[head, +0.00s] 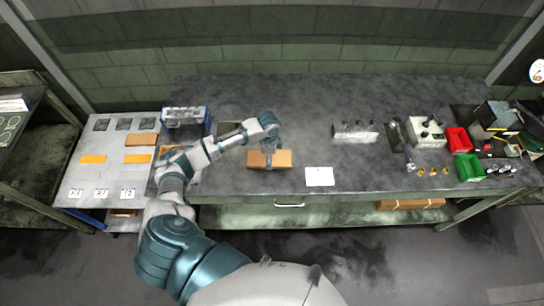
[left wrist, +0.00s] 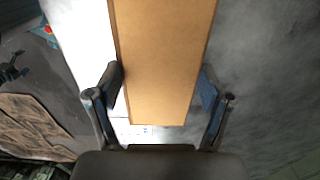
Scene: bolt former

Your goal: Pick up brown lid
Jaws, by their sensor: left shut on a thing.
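The brown lid (head: 284,159) is a flat orange-brown rectangular piece near the front edge of the dark workbench in the head view. My left gripper (head: 268,158) comes down over its middle and is shut on it. In the left wrist view the lid (left wrist: 165,55) runs between the two fingers of the left gripper (left wrist: 162,90), one finger against each long side. I cannot tell whether the lid touches the bench or is slightly above it. My right gripper is in neither view.
A white card (head: 320,176) lies right of the lid. A grey block fixture (head: 355,132) stands further back. Red (head: 458,140) and green (head: 468,167) bins sit at the right. A pale side table (head: 75,180) with orange pieces and a blue-framed crate (head: 184,116) are left.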

